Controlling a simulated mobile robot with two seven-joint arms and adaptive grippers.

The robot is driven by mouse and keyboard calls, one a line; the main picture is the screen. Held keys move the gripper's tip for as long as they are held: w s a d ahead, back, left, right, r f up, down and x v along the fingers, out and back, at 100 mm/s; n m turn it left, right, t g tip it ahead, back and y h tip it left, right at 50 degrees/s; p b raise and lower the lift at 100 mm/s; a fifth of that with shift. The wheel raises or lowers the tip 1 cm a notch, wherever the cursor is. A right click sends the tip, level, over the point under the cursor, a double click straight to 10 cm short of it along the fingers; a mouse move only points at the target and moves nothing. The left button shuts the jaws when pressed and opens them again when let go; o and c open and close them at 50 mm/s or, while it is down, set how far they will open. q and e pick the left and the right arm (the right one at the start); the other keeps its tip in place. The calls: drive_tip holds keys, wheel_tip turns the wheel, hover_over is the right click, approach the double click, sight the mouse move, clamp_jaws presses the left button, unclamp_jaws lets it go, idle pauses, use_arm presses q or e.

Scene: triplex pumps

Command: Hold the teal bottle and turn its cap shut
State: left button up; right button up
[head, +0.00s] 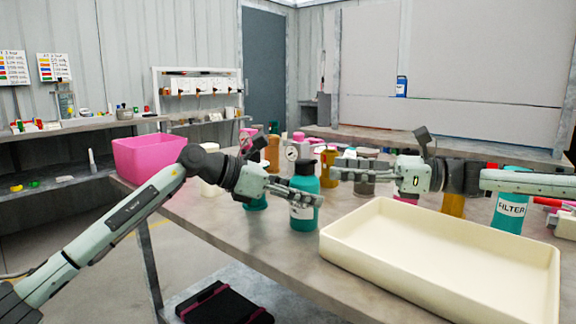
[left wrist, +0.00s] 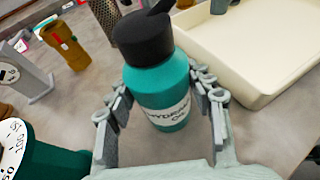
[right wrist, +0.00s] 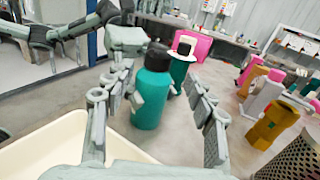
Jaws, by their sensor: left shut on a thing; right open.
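The teal bottle (head: 304,200) stands upright on the table and has a black cap (head: 305,167) and a white label. My left gripper (head: 305,200) is shut around the bottle's body from the left. In the left wrist view the bottle (left wrist: 165,88) sits between both fingers, with its cap (left wrist: 143,38) on top. My right gripper (head: 338,168) is open and empty, to the right of the bottle at about cap height. In the right wrist view the bottle (right wrist: 150,98) and its cap (right wrist: 158,56) show ahead, between the open fingers. Whether the cap is fully tight cannot be seen.
A cream tray (head: 440,225) lies to the right of the bottle, near the table's front edge. A pink bin (head: 148,155) stands at the table's left end.

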sight(305, 167)
drive_tip(key=x, duration=1.1)
drive_tip(key=shift+a, duration=0.45)
drive_tip(key=shift+s, duration=0.1)
clamp_jaws()
